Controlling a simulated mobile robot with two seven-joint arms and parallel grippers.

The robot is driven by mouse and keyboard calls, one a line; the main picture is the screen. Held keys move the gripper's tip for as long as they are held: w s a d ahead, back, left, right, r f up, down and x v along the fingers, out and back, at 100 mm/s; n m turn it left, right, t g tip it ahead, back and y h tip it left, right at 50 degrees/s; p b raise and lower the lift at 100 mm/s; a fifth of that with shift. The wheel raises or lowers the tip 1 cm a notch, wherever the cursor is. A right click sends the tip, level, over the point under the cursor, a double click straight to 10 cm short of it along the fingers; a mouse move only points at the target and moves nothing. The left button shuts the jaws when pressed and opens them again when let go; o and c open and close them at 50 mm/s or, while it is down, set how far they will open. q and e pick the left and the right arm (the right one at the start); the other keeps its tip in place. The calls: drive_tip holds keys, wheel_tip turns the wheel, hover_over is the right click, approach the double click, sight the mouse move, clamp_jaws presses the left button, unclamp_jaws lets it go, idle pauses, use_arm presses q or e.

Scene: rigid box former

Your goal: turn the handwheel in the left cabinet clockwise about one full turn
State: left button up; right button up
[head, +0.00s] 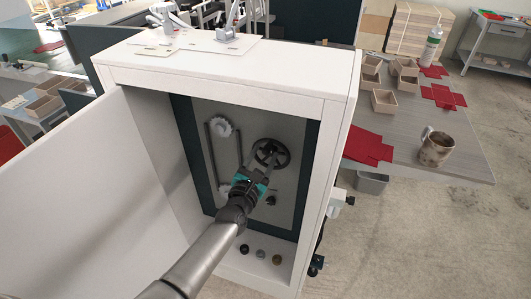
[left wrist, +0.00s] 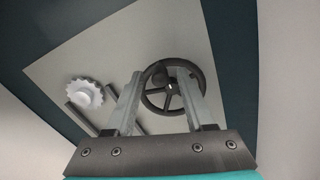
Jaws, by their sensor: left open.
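The dark spoked handwheel (head: 272,153) is mounted on the grey back panel inside the open white cabinet (head: 225,75). My left gripper (head: 265,168) reaches into the cabinet and stands in front of the wheel, covering its lower part in the head view. In the left wrist view the handwheel (left wrist: 173,87) shows between and behind the two fingers of my open left gripper (left wrist: 160,95). The right finger overlaps the wheel's right rim. I cannot tell whether either finger touches the wheel. My right gripper is not in view.
A white toothed sprocket (head: 222,127) with a chain loop sits left of the wheel; it also shows in the left wrist view (left wrist: 84,93). The cabinet door (head: 130,190) stands open at left. Several small round parts (head: 260,254) lie on the cabinet floor. A table with a mug (head: 435,148) stands at right.

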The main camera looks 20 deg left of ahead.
use_arm(q)
drive_tip(key=shift+w, duration=0.8)
drive_tip(key=shift+c, duration=0.4)
clamp_jaws()
